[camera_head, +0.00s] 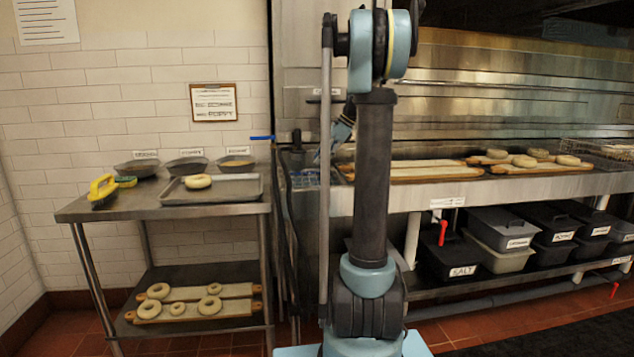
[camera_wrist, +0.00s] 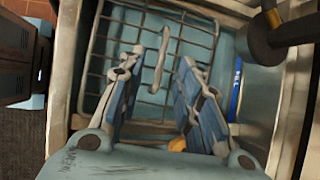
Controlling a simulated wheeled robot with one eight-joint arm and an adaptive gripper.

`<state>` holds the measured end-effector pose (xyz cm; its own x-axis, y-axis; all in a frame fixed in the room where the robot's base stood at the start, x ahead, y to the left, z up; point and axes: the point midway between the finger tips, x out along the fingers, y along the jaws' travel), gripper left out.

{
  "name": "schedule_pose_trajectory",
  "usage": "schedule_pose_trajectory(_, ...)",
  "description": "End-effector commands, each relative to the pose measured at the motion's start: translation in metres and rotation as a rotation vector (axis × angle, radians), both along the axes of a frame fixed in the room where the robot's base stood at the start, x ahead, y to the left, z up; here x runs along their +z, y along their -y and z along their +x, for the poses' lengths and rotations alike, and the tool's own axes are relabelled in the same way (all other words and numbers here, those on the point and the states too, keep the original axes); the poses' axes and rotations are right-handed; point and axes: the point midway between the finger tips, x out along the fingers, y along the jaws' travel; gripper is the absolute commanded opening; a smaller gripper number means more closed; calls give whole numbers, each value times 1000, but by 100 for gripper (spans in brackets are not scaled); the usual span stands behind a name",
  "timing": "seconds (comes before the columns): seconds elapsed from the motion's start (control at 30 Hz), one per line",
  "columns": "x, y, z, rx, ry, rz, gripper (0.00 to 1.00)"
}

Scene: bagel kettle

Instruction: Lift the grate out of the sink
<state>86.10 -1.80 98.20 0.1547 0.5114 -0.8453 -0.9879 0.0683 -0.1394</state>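The grate (camera_wrist: 112,48) is a dark wire grid lying in the sink (camera_wrist: 246,45) in the wrist view. An upright-looking light bar, apparently its handle (camera_wrist: 161,58), rises near its middle. My gripper (camera_wrist: 160,64) is open above the grate, its two blue-padded fingers on either side of the handle in the picture. I cannot tell whether they touch it or how far above it they are. In the head view the sink (camera_head: 300,183) is at the left end of the steel counter, and my arm hides much of it. My gripper (camera_head: 331,150) is partly hidden there too.
A steel side table (camera_head: 150,212) with bowls, a tray and a yellow-handled brush stands left of the sink. Boards with bagels (camera_head: 420,172) lie on the counter to the right. A dark faucet-like fitting (camera_wrist: 285,38) overhangs the sink's upper right in the wrist view.

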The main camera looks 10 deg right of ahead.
Motion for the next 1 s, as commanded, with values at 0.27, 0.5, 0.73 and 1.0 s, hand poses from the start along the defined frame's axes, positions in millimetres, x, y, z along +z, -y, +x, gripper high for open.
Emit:
schedule_pose_trajectory(0.27, -21, -12, 6, 1, -1, 0, 32)
schedule_pose_trajectory(0.5, -43, -25, 10, 1, -1, 0, 32)
schedule_pose_trajectory(0.73, -44, -25, 11, -1, -1, 0, 27)
schedule_pose_trajectory(1.0, -43, -25, 11, -1, -1, 0, 0)
